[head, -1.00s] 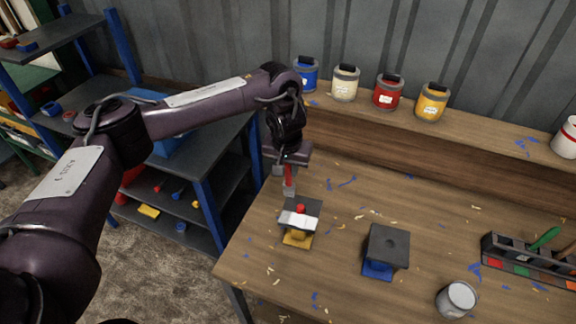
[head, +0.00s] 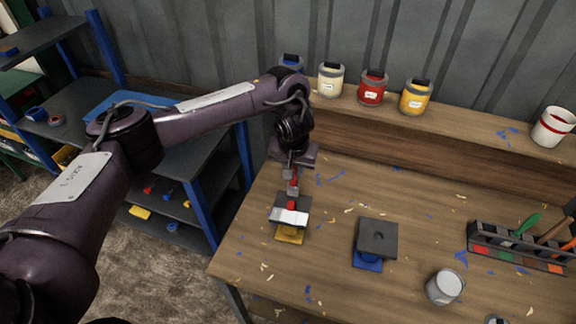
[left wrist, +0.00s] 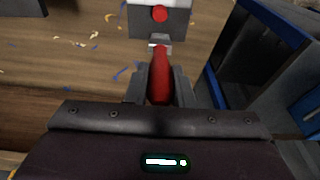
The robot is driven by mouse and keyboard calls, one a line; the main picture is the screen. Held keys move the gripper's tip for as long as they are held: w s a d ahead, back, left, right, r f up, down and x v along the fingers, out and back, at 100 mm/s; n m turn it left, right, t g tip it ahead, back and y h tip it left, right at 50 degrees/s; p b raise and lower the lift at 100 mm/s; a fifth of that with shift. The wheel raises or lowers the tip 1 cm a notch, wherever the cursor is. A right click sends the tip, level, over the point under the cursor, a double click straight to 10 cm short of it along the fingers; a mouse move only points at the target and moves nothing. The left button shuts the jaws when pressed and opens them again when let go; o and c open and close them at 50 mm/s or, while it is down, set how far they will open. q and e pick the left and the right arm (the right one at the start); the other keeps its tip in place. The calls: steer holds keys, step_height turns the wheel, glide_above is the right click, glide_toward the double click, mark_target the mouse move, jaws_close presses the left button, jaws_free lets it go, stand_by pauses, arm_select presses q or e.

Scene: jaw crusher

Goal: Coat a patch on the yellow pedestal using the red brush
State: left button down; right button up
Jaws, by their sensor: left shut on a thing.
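My left gripper (head: 292,173) is shut on the red brush (head: 294,186) and holds it handle-up at the back edge of the yellow pedestal (head: 289,237). The pedestal has a dark square top with a white area (head: 289,217) toward its front. In the left wrist view the red brush handle (left wrist: 160,77) sits between the jaws, its pale ferrule pointing at the pedestal top. I cannot tell whether the bristles touch the top. My right gripper is not in view.
A blue pedestal (head: 368,262) with a dark top stands to the right. A grey can (head: 445,287) and a brush rack (head: 487,248) are further right. Paint jars, including a red one (head: 371,87), line the back ledge. A shelf unit (head: 197,160) stands left of the table.

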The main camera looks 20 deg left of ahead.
arm_select(q)
steer(key=shift+d+f, duration=0.15)
steer(key=shift+d, duration=0.75)
stand_by(0.7)
steer(key=a, duration=0.6)
steer(key=shift+a, duration=0.15)
stand_by(0.4)
steer(key=shift+r, duration=0.2)
step_height(320, 180, up, 5)
steer(key=shift+s+f, duration=0.1)
stand_by(0.4)
